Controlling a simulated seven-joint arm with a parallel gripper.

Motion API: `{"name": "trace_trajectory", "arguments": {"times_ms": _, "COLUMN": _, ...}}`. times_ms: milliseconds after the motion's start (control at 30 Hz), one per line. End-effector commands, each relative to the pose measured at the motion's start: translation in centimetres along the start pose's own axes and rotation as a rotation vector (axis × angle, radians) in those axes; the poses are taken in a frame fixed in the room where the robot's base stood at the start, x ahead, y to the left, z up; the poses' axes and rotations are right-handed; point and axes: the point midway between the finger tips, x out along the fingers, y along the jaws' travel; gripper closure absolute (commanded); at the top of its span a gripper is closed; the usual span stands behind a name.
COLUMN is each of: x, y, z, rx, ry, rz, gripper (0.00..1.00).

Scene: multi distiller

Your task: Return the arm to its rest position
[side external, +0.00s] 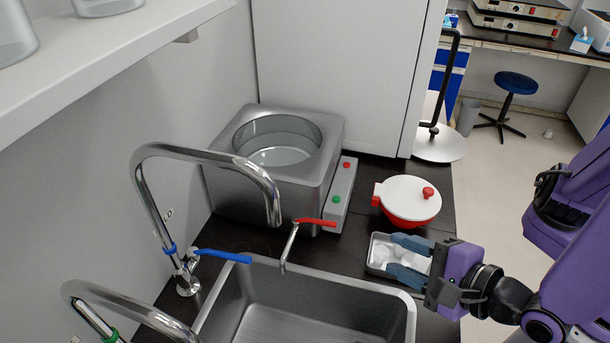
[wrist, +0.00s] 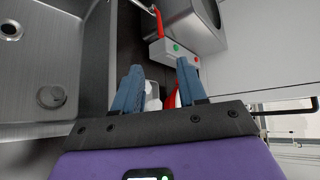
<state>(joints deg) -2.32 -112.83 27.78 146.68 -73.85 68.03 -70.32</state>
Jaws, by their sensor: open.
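My gripper (side external: 400,258) is on the right side in the side external view, over a small metal tray (side external: 376,262) with white pieces in it. Its two blue-grey fingers are apart, with nothing seen between them. In the wrist view the open fingers of my gripper (wrist: 160,85) point away from the camera, with part of the tray and something red showing behind them. Whether the fingers touch the tray or its contents I cannot tell.
A red pot with a white lid (side external: 408,195) stands just behind the tray. A steel water bath (side external: 225,185) with a button panel (side external: 341,195) stands further back. A sink (side external: 235,300) with tall taps lies left of my gripper. A white cabinet (side external: 335,70) rises behind.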

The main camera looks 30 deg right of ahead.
Motion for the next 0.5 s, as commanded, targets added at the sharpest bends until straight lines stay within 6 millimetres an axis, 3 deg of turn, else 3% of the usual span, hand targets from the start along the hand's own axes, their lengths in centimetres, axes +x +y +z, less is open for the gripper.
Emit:
{"name": "trace_trajectory", "arguments": {"times_ms": 167, "x": 0.0, "y": -0.1, "z": -0.1, "rx": 0.013, "ry": 0.009, "rz": -0.001, "gripper": 0.59}}
{"name": "trace_trajectory", "arguments": {"times_ms": 267, "x": 0.2, "y": -1.1, "z": -1.3, "rx": 0.121, "ry": 0.076, "rz": -0.010, "gripper": 0.59}}
{"name": "trace_trajectory", "arguments": {"times_ms": 367, "x": 0.5, "y": -3.1, "z": -4.1, "rx": 0.380, "ry": 0.231, "rz": -0.039, "gripper": 0.59}}
{"name": "trace_trajectory", "arguments": {"times_ms": 500, "x": -0.4, "y": -5.8, "z": -9.5, "rx": 0.925, "ry": 0.536, "rz": -0.139, "gripper": 0.59}}
